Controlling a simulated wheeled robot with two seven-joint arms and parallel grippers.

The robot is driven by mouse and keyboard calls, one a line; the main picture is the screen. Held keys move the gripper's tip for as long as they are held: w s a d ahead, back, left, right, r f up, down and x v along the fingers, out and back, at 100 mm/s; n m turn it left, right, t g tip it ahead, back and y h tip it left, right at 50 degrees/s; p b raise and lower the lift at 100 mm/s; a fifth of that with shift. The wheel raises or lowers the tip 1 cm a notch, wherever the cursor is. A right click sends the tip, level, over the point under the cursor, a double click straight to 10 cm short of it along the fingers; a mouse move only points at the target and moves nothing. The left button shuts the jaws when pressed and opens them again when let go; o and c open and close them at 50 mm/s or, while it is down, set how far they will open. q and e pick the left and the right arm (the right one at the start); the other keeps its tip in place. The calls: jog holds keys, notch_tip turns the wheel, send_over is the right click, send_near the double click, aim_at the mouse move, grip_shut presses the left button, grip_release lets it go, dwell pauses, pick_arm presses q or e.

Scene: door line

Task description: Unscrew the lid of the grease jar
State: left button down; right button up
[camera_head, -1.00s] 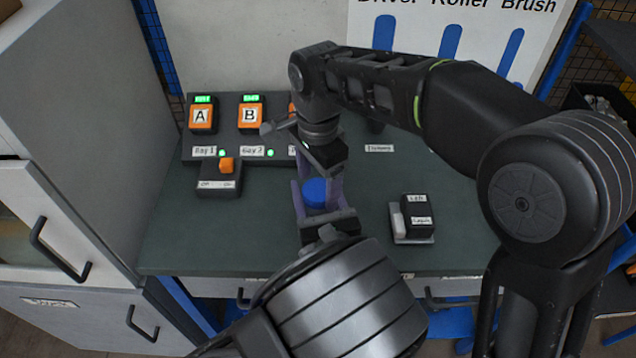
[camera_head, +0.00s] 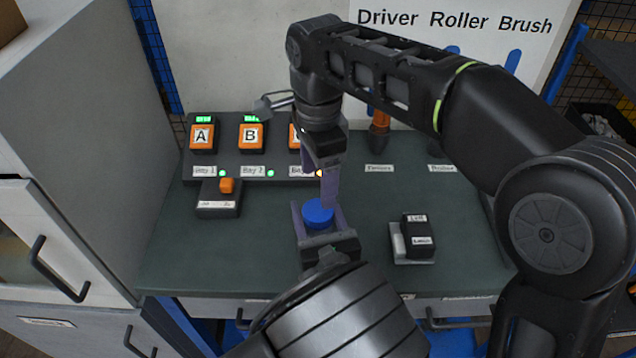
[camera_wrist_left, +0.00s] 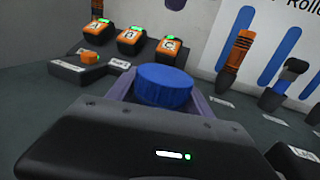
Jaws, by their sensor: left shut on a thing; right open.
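The grease jar shows as a round blue lid (camera_head: 318,212) above the bench; the body under it is hidden by my left gripper. My left gripper (camera_head: 318,224) is shut on the jar, one finger on each side, low over the bench. In the left wrist view the blue lid (camera_wrist_left: 165,86) sits level between the fingers. My right gripper (camera_head: 321,182) points down from above, open and empty, its fingertips just above and behind the lid. I cannot tell whether the lid is loose.
A charger row with orange packs A (camera_head: 202,136) and B (camera_head: 251,136) stands at the back left, a small box with an orange knob (camera_head: 226,185) before it. A black block on a pale base (camera_head: 417,238) is to the right. The green bench (camera_head: 400,190) is clear between.

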aim_at(318, 210)
jog(key=shift+f, duration=0.1)
jog(key=shift+f, duration=3.95)
jog(key=c, duration=1.5)
jog(key=shift+o, duration=0.2)
jog(key=n, duration=0.3)
jog(key=shift+n, duration=0.3)
